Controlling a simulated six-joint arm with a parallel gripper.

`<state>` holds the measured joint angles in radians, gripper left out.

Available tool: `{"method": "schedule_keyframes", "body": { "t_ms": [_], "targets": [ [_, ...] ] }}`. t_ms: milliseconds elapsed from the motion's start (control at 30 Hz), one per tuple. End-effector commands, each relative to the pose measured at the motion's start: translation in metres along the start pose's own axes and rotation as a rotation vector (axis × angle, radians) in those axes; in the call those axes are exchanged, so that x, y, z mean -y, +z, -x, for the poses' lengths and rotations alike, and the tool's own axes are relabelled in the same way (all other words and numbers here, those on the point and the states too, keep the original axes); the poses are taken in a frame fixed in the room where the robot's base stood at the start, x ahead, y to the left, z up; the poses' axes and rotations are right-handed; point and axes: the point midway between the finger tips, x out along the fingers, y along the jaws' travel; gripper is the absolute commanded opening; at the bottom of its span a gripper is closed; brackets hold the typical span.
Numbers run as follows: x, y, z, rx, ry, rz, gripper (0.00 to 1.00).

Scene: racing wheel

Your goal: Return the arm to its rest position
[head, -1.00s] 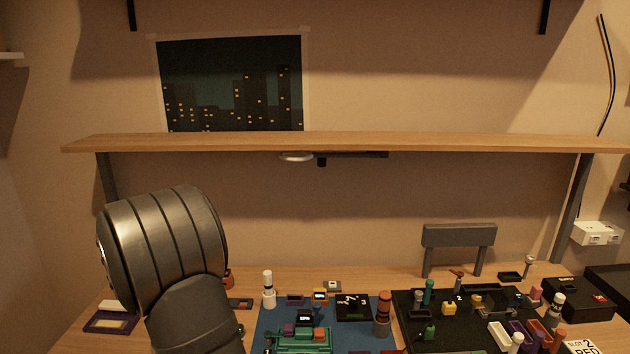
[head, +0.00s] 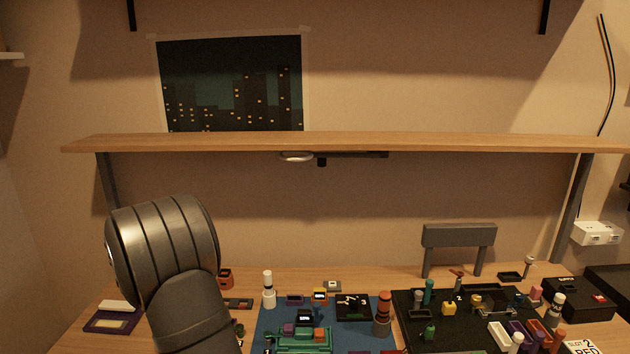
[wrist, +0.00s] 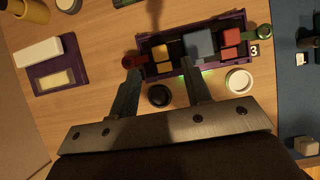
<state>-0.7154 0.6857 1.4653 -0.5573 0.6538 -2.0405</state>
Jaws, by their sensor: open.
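My gripper (wrist: 162,82) shows in the wrist view with its two fingers apart and nothing between the tips. The tips are over the near edge of a purple tray (wrist: 155,71) that holds several small blocks, among them a grey-blue block (wrist: 200,44), a red block (wrist: 231,37) and a yellow block (wrist: 160,52). I cannot tell whether the fingers touch the tray. In the head view my arm rises at the lower left and the gripper is out of frame.
A black ring (wrist: 159,96) and a white ring (wrist: 239,80) lie near the tray. A purple holder (wrist: 56,82) lies at left. The head view shows a blue mat (head: 262,335), a crowded black board (head: 412,335) and a wooden shelf (head: 340,142) above.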

Motion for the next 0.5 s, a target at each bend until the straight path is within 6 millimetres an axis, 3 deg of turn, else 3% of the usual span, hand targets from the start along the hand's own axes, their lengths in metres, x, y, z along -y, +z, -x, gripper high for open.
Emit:
{"method": "schedule_keyframes", "body": {
  "t_ms": [300,500],
  "targets": [
    [0.001,-0.001,-0.058,-0.002,-0.001,0.001,0.44],
    [-0.001,0.023,-0.015,0.004,0.003,-0.001,0.44]
  ]
}}
